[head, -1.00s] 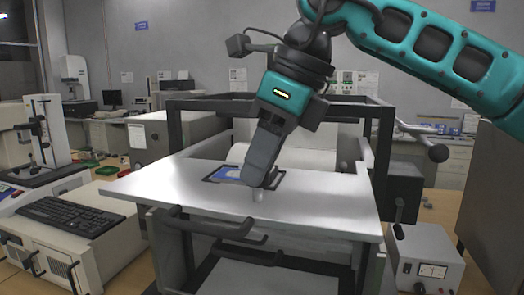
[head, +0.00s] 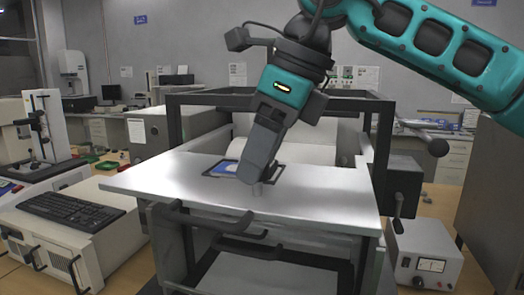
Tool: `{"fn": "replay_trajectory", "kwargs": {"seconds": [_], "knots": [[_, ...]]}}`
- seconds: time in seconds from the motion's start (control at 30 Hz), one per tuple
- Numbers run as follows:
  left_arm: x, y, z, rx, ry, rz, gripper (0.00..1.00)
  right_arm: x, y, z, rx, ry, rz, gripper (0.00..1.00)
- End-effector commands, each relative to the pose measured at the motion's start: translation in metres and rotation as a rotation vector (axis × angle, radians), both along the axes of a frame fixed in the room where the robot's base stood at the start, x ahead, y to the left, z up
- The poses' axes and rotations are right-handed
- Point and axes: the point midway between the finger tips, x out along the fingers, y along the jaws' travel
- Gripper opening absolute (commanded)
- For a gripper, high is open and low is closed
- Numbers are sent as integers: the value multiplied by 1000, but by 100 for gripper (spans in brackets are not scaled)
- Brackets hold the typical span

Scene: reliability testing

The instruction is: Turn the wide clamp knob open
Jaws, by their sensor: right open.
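My right gripper (head: 257,182) reaches down from the upper right over a pale flat plate (head: 330,205), its dark fingers pointing down and slightly left. It is open, though the fingers overlap from this side. A small pale cylindrical piece (head: 257,190) stands on the plate at the fingertips; I cannot tell whether they touch it. A dark frame with a blue and white patch (head: 223,168) lies on the plate, partly hidden behind the fingers. I cannot clearly make out a wide clamp knob; the fingers may hide it. My left gripper is not in view.
A black frame (head: 190,98) rises behind the plate, with a black ball-ended lever (head: 438,147) at right. Black bar handles (head: 250,248) stick out below the front edge. A keyboard (head: 70,210) lies at left, a metered box (head: 425,255) at right. The plate's left part is clear.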

Motion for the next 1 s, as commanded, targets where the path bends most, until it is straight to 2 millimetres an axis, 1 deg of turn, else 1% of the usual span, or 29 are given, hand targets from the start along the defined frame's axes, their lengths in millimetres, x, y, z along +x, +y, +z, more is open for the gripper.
{"fn": "replay_trajectory", "kwargs": {"seconds": [0.07, 0.17, 0.27, 0.5, 0.6, 0.7, 0.83, 1.0], "knots": [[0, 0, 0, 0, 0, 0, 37, 0, -1, 3, 1, -1, 0, 59], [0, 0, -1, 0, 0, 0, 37, -1, -4, 12, 2, -2, -2, 59], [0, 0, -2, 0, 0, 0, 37, -3, -11, 29, 3, -3, -1, 59], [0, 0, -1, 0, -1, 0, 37, -9, -30, 79, 2, -2, -2, 59], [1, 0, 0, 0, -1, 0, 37, -12, -37, 96, 3, -2, 0, 59], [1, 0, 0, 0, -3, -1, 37, -13, -42, 109, 1, -1, 0, 59], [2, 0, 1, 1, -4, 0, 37, -14, -46, 117, 1, 0, 0, 59], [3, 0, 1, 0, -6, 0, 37, -15, -47, 120, 0, 0, 1, 59]]}}
